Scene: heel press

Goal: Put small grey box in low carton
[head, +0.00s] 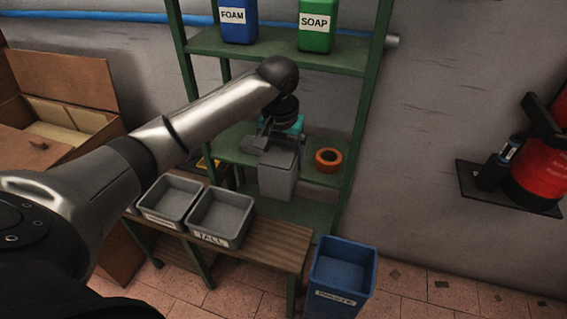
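A small grey box (278,176) hangs upright in front of the middle shelf, overlapping its front edge. My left gripper (274,143) is at the top of this box and appears shut on it; the fingertips are small and partly merge with the box. My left arm reaches in from the left across the view. A brown open carton (62,75) stands at the far left with its flap raised; I cannot tell for certain whether it is the low carton. My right gripper is not in view.
The green shelf (228,44) holds a blue FOAM bin (238,28), a green SOAP bin (317,24) and an orange ring (328,160). Two grey trays (168,201) (221,216) stand on a wooden bench (277,246). A blue bin (342,280) stands right of it.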

